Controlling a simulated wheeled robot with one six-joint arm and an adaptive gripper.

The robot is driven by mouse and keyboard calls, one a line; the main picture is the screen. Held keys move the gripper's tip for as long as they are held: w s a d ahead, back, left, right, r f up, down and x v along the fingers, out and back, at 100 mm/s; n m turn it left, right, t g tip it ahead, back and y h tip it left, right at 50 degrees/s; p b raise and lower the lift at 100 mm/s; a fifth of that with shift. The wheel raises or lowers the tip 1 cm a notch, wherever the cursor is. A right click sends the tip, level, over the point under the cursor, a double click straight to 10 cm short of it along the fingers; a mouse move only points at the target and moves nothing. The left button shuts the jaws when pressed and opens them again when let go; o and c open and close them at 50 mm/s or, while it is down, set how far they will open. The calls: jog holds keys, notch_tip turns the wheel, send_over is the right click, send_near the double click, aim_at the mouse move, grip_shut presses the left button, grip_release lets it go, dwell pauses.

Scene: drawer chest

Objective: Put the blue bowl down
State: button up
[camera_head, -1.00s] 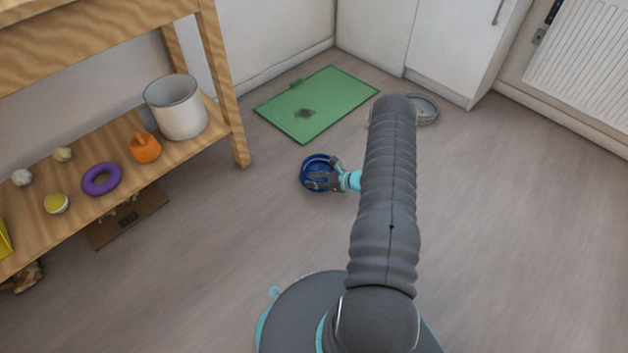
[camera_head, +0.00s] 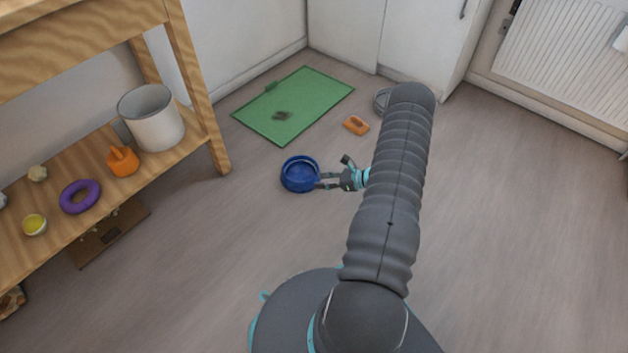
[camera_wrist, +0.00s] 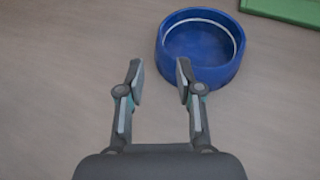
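The blue bowl (camera_head: 300,175) sits upright on the grey floor, left of my gripper in the head view. It also shows in the wrist view (camera_wrist: 203,48), ahead of the fingers and a little to the right. My gripper (camera_head: 338,175) is open, with a clear gap between its fingers and nothing in it. In the wrist view, the fingertips (camera_wrist: 160,80) lie just short of the bowl. The right fingertip overlaps the bowl's near edge in the picture, and I cannot tell whether it touches.
A green mat (camera_head: 320,92) with a dark spot lies behind the bowl. An orange object (camera_head: 355,125) and a grey ring-shaped thing (camera_head: 381,99) lie on the floor. A wooden shelf (camera_head: 150,178) with a white pot (camera_head: 157,128) and a purple ring (camera_head: 80,197) stands left. Front floor is clear.

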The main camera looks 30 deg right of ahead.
jog(key=s+a+r+n+g, duration=0.15)
jog(key=a+r+n, duration=0.35)
jog(key=r, duration=0.6)
jog(key=a+r+n+g+h, duration=0.1)
jog(key=a+r+n+g, duration=0.25)
jog(key=a+r, duration=0.45)
jog(key=s+a+r+n+g, duration=0.1)
jog(key=a+r+n+g, duration=0.15)
jog(key=r+n, duration=0.7)
jog(key=s+a+r+n+t+h, duration=0.1)
jog(key=s+a+r+n+h, duration=0.3)
jog(key=s+r, duration=0.6)
jog(key=s+a+r+n+t+h, duration=0.2)
jog(key=s+a+r+n+h, duration=0.2)
jog(key=s+r, duration=0.7)
jog(key=shift+s+a+r+n, duration=0.15)
jog(key=shift+s+a+n, duration=0.25)
jog(key=shift+s+n, duration=0.6)
jog(key=shift+s+d+t, duration=0.1)
jog(key=shift+t, duration=0.15)
